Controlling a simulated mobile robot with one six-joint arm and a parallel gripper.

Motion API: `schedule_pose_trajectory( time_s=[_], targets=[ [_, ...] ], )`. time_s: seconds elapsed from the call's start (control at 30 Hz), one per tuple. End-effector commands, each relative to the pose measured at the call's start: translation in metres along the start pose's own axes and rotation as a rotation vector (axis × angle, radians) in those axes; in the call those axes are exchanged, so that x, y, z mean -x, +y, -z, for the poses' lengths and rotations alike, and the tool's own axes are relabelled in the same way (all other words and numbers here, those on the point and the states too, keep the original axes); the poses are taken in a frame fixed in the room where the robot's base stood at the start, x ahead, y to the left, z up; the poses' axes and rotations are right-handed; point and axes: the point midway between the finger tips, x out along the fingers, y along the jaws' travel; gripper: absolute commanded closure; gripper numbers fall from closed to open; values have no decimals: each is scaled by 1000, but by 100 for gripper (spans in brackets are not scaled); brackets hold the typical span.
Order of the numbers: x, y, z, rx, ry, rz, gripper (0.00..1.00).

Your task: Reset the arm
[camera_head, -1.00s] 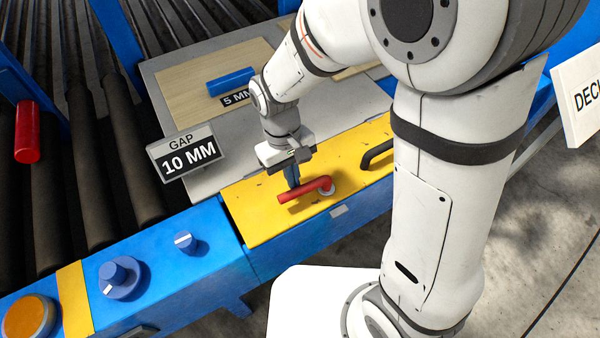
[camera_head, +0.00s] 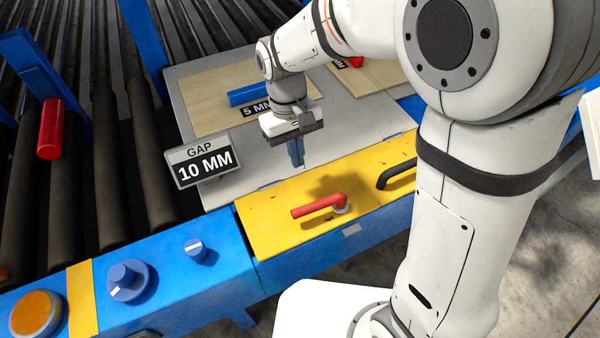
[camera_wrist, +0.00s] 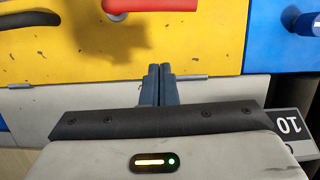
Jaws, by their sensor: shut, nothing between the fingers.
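My gripper (camera_head: 297,153) is shut and empty, pointing down above the grey table near the back edge of the yellow panel. Its two fingers are together in the wrist view (camera_wrist: 160,72). The red lever (camera_head: 318,207) on the yellow panel (camera_head: 280,232) lies in front of the gripper, apart from it. The lever also shows at the top of the wrist view (camera_wrist: 150,5).
A sign reading GAP 10 MM (camera_head: 201,160) stands left of the gripper. A black handle (camera_head: 396,176) is on the yellow panel's right. Blue knobs (camera_head: 128,281) and an orange button (camera_head: 36,314) are at front left. A blue bar (camera_head: 248,94) lies behind on a wooden sheet (camera_head: 205,103).

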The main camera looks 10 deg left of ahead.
Motion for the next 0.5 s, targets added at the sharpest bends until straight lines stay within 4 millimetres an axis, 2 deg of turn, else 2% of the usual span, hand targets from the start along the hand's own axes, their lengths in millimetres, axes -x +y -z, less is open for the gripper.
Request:
schedule_pose_trajectory(
  time_s=[0.1,0.2,0.5],
  targets=[
    [16,0,0,0,1,0,100],
    [24,1,0,0,0,0,100],
    [28,3,-2,-7,4,2,100]
  ],
)
